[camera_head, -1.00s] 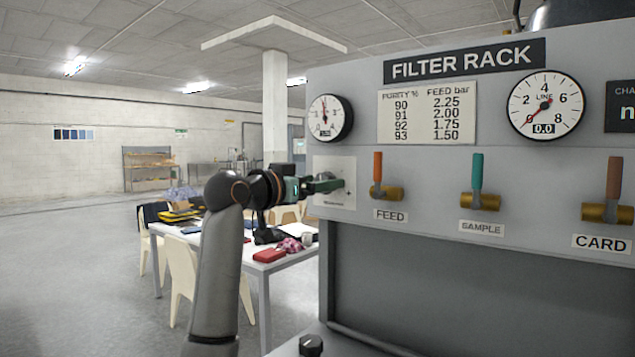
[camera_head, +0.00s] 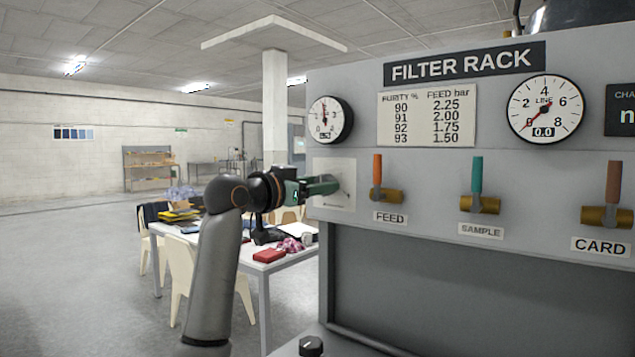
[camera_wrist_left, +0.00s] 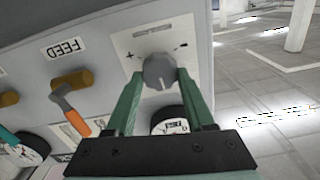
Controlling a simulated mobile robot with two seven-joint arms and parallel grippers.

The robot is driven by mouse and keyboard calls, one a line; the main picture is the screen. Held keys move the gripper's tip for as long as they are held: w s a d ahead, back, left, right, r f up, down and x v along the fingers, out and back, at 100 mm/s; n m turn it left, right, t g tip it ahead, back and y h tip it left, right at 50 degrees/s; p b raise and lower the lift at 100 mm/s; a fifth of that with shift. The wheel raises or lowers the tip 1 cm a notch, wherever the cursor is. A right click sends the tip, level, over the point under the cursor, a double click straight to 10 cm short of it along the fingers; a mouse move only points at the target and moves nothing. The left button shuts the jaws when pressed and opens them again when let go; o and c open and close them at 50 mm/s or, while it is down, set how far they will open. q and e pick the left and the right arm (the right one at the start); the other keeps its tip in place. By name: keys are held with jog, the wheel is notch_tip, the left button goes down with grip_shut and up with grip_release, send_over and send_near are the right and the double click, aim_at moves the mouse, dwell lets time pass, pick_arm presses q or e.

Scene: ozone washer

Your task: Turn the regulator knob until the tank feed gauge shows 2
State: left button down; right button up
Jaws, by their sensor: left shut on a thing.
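The grey regulator knob (camera_wrist_left: 160,72) sits on a pale plate with plus and minus marks, in the left wrist view. My left gripper (camera_wrist_left: 160,76) has one green finger on each side of it and is shut on it. In the head view the left gripper (camera_head: 325,186) reaches the panel's left end and hides the knob. The gauge above the knob plate (camera_head: 327,119) is small and seen at a slant; its needle points about straight up and its readout is too small to read surely. My right gripper is not in view.
FEED (camera_head: 377,180), SAMPLE (camera_head: 478,185) and CARD (camera_head: 612,192) valve levers stand upright to the right of the knob. The LINE gauge (camera_head: 546,108) reads 0.0. A purity and feed chart (camera_head: 427,118) hangs between the gauges. A cluttered table (camera_head: 285,262) stands behind my arm.

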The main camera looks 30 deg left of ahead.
pick_arm(q)
jog(key=shift+m, duration=0.4)
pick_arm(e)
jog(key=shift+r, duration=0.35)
pick_arm(q)
jog(key=shift+c, duration=1.3)
grip_release()
jog(key=shift+s, duration=0.1)
jog(key=s+b, duration=0.3)
jog(key=s, duration=0.9)
jog(key=shift+s+a, duration=0.15)
jog(key=shift+a, duration=0.3)
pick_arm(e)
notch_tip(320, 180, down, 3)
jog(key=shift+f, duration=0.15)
